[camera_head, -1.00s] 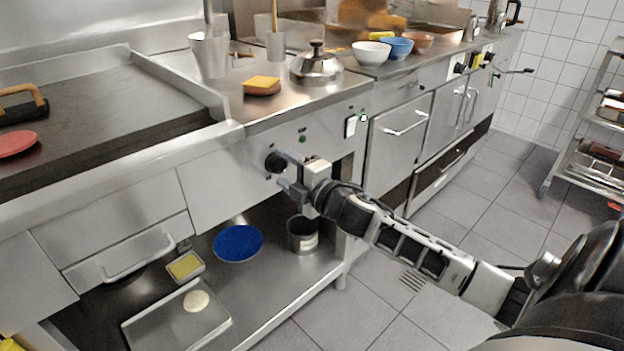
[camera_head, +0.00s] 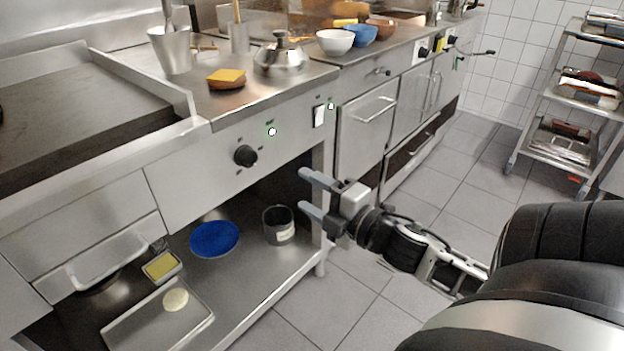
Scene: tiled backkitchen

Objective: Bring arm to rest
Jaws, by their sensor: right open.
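My right gripper (camera_head: 308,193) is open and empty. It hangs in the air in front of the counter's right end, with its fingers pointing left. It is apart from the black control knob (camera_head: 246,156) on the steel front panel (camera_head: 200,185), which lies up and to the left of it. My right arm comes in from the lower right. My left gripper is not in view.
The shelf below holds a blue plate (camera_head: 214,239), a dark pot (camera_head: 279,226), a yellow-filled container (camera_head: 162,267) and a tray (camera_head: 140,325). A burger-like item (camera_head: 226,79) and a steel kettle (camera_head: 281,56) stand above. A rack (camera_head: 560,100) is at right; floor between is clear.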

